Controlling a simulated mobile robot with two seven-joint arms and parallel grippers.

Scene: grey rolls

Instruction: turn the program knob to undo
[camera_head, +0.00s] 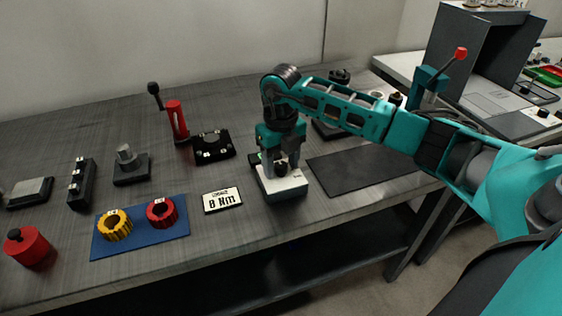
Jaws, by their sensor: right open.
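The program knob (281,170) is a small dark knob on a white-topped box (290,185) near the front edge of the bench. My right gripper (281,164) points down over the box, with its two grey fingers on either side of the knob. The fingers are open; whether they touch the knob cannot be told. The fingers partly hide the knob, and no marking for undo can be read on the box. My left gripper is not in view.
A label plate reading 8 Nm (222,200) lies left of the box. A blue mat (140,240) holds a yellow ring and a red ring. A dark mat (365,170) lies bare to the right.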

